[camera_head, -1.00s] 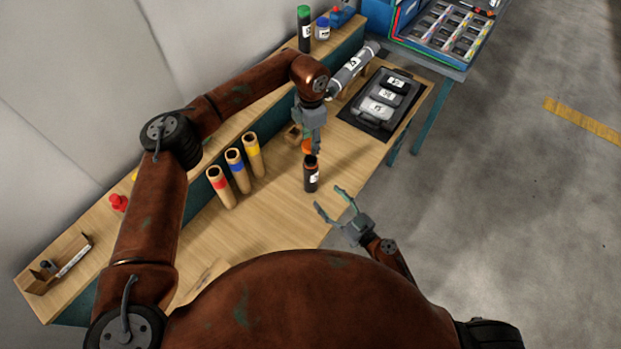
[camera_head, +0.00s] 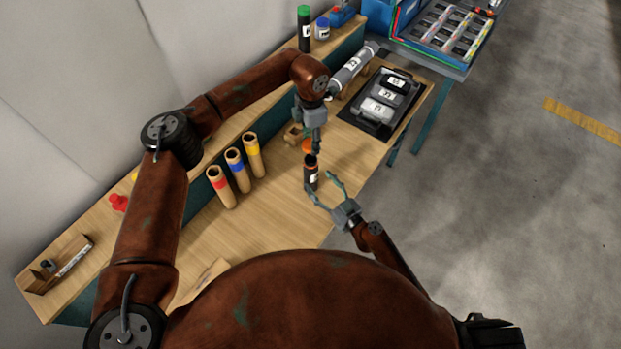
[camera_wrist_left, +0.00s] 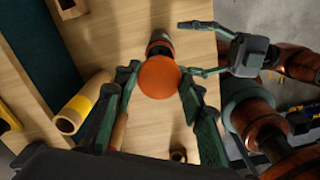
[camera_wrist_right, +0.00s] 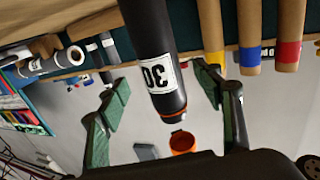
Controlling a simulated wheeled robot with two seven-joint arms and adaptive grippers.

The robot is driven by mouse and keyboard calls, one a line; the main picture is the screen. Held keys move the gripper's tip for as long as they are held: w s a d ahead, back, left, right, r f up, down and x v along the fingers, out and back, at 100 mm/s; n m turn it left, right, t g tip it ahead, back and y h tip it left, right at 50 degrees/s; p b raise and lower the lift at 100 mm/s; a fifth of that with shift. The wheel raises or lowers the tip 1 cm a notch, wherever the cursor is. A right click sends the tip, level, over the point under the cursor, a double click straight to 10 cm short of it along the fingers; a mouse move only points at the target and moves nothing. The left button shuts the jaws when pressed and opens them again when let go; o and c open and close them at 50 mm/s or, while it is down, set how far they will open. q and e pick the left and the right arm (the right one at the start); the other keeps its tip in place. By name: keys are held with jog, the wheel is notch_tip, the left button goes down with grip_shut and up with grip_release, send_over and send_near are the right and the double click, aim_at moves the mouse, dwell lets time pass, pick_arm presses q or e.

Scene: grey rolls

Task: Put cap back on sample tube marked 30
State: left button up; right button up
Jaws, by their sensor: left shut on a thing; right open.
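The dark tube (camera_head: 311,176) stands open-topped on the bench. Its white label reads 30, upside down, in the right wrist view (camera_wrist_right: 157,76). My left gripper (camera_head: 314,143) is shut on the orange cap (camera_head: 307,146) and holds it just above the tube's mouth, apart from it. In the left wrist view the cap (camera_wrist_left: 159,77) sits between the fingers and partly hides the tube (camera_wrist_left: 160,42). My right gripper (camera_head: 320,183) is open, low beside the tube. The tube lies between its spread fingers in the right wrist view, with no clear contact.
Cardboard tubes with red (camera_head: 221,186), blue (camera_head: 237,169) and yellow (camera_head: 253,154) bands stand left of the tube. A black tray (camera_head: 372,127) and a grey cylinder (camera_head: 352,69) lie behind, to the right.

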aim_at(315, 178)
jog(key=x, duration=0.6)
jog(key=shift+a, duration=0.1)
jog(key=shift+c, duration=0.3)
grip_shut()
dwell(0.4)
